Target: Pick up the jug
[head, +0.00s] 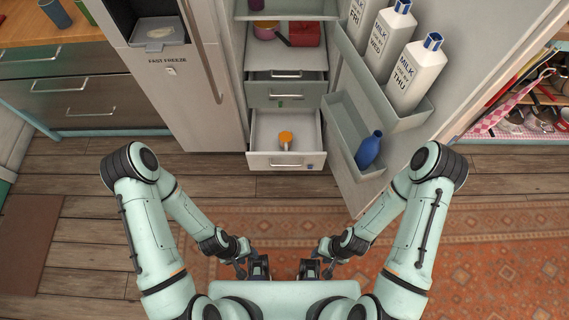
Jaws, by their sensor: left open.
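No single thing is plainly the jug. A small blue vessel with a narrow neck (369,150) leans in the lower bin of the open fridge door. Several tall white milk containers with blue caps, such as the one marked THU (416,76), stand in the bin above it. A pale jar with an orange top (285,141) sits in the pulled-out bottom drawer. My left gripper (258,268) is low in front of my body, open and touching none of these. My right gripper (311,269) is beside it, also away from them; its jaws are too small to read.
The open bottom drawer (260,160) juts out from the fridge, and the fridge door (480,40) stands open to the right. The wood floor (215,180) before the fridge is clear.

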